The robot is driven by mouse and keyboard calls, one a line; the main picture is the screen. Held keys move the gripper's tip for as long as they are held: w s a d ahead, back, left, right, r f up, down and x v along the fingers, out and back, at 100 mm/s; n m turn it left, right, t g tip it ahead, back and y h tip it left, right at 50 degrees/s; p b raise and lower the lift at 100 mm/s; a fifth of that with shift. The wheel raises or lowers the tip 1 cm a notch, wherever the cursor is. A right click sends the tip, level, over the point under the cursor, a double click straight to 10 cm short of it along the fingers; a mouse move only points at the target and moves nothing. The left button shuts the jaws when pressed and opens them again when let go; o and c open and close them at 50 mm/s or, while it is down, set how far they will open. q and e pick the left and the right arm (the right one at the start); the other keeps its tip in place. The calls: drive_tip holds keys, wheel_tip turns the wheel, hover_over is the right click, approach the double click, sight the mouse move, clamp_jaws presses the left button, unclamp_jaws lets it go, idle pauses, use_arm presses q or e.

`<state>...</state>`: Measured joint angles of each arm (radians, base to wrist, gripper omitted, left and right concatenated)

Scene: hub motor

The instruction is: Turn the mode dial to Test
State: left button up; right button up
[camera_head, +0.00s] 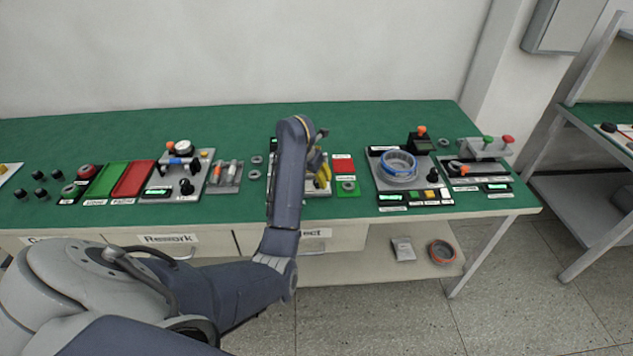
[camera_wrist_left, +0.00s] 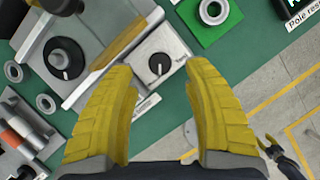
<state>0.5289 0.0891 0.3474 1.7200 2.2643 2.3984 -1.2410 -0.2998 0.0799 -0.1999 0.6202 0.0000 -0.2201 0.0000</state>
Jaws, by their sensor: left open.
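A small black dial (camera_wrist_left: 159,64) with a white pointer line sits on a light grey panel in the left wrist view. I cannot read the lettering by either, so I cannot tell the dial's setting. My left gripper (camera_wrist_left: 162,78) has its two yellow fingers spread, with the small dial showing between and just beyond the tips; contact is not visible. In the head view the left gripper (camera_head: 322,168) is over the middle station, mostly behind my arm, which hides the dial.
A green bench (camera_head: 230,125) carries several stations. Right of the middle one are red and green pads (camera_head: 343,164) and a panel with a blue ring (camera_head: 399,164). In the left wrist view, a yellow bar (camera_wrist_left: 125,38) crosses near the dial.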

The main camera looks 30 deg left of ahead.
sight(317, 182)
use_arm(q)
drive_tip(key=shift+x, duration=1.75)
clamp_jaws()
